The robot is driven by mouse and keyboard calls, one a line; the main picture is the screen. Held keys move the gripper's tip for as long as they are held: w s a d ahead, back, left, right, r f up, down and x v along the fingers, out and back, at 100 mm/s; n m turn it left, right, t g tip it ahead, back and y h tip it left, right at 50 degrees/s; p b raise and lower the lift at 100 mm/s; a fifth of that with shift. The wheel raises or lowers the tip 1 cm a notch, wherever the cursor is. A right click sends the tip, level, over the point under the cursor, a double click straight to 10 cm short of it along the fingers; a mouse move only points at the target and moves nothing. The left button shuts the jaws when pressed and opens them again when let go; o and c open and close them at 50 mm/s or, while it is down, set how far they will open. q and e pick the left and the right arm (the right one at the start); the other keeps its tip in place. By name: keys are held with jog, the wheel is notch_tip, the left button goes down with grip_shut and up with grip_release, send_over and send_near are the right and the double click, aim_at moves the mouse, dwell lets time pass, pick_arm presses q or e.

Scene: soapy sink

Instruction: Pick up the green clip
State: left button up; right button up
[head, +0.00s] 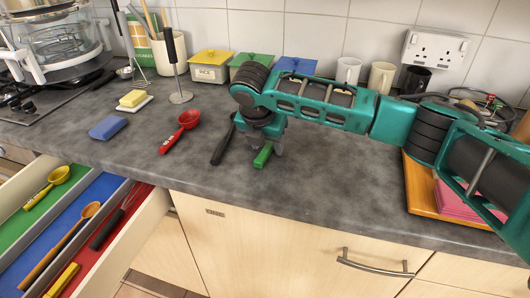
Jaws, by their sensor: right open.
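The green clip (262,156) lies on the dark grey worktop near its front edge, in the middle of the head view. My right gripper (263,143) points down over the clip from above, its arm reaching in from the right. It is open, with a fingertip showing just right of the clip. The far end of the clip is hidden under the gripper, and I cannot tell whether the fingers touch it. My left gripper is not in view.
A black-handled utensil (222,146) lies just left of the gripper. A red scoop (182,131) and a blue sponge (108,128) lie further left. Lidded boxes and mugs (381,77) stand along the wall. An open drawer (135,233) juts out at lower left.

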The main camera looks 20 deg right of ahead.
jog(key=shift+f, duration=0.1)
grip_shut()
dwell(0.5)
